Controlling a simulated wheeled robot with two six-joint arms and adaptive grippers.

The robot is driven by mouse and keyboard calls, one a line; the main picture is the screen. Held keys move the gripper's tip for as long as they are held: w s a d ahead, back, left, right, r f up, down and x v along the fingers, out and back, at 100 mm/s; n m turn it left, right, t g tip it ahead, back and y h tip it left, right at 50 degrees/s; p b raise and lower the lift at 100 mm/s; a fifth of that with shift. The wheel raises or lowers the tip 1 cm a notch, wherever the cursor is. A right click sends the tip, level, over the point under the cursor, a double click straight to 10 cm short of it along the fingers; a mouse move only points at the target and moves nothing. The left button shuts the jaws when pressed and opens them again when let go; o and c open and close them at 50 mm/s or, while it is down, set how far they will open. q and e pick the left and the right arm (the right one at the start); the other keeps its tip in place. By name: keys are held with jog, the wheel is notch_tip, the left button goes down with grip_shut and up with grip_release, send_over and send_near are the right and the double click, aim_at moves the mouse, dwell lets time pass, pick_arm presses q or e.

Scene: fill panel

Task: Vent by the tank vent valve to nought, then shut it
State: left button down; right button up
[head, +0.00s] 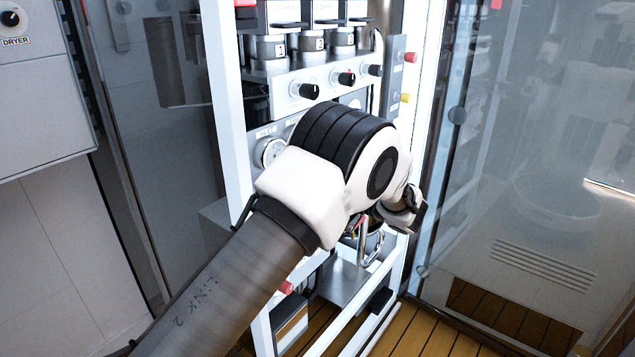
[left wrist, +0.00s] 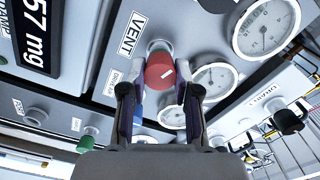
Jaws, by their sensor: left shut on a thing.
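The pointer line is tilted. Several round white-faced gauges, one large (left wrist: 268,26) and one smaller (left wrist: 213,82), lie to the right; their readings are too small to tell. In the head view my left arm covers the middle of the panel and hides the fingers and the red knob. My right gripper is in neither view.
In the left wrist view a green knob (left wrist: 88,139) and a black knob (left wrist: 287,121) stand near the gripper. In the head view a white frame post (head: 226,110) and a glass door (head: 520,180) flank the panel.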

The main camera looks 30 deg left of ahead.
pick_arm(q)
jog(key=shift+m+p, duration=2.15)
jog(key=shift+m, duration=4.85)
jog(key=shift+f, duration=0.1)
jog(key=c, duration=0.8)
grip_release()
